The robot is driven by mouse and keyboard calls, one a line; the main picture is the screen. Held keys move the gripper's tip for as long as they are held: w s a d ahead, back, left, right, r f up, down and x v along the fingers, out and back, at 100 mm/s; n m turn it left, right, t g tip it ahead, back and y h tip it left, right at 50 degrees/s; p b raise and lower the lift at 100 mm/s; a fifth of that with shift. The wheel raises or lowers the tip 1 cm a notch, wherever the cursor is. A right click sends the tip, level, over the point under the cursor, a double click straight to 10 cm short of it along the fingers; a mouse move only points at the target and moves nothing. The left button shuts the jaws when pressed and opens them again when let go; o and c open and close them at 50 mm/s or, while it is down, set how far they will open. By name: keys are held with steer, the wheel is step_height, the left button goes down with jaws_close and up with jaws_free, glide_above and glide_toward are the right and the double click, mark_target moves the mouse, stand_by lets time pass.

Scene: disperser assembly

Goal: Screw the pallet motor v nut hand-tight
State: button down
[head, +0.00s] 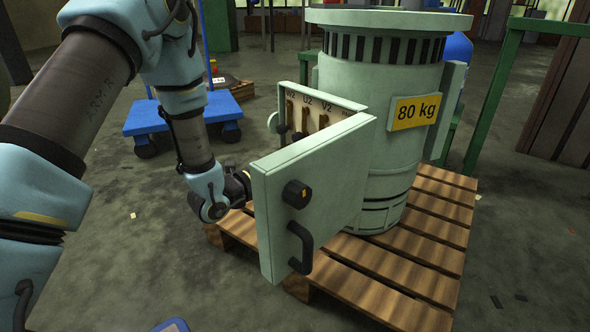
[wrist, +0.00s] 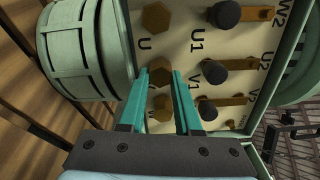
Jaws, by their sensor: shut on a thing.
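The pallet motor (head: 375,120) is a pale green upright cylinder with an open terminal box on its side. In the wrist view, the box's beige terminal board (wrist: 184,48) shows a column of brown hex nuts. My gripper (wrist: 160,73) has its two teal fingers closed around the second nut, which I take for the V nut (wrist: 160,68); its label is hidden. The U nut (wrist: 157,17) sits above it, and another hex nut (wrist: 160,104) shows lower down between the fingers. In the head view, the open box door hides my fingertips.
The box door (head: 315,190), with a black knob and handle, stands open close to my wrist. Black-capped terminals (wrist: 215,71) with brown bars lie right of the nuts. The motor stands on a wooden pallet (head: 400,285). A blue cart (head: 160,115) stands behind my arm.

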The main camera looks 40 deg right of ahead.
steer(key=shift+m+b, duration=0.35)
steer(key=shift+m, duration=0.25)
steer(key=c, duration=0.6)
jaws_free()
steer(key=shift+a, duration=0.1)
steer(key=a+p, duration=0.3)
steer(key=a, duration=0.7)
steer(key=shift+a, duration=0.35)
steer(key=shift+w, duration=0.15)
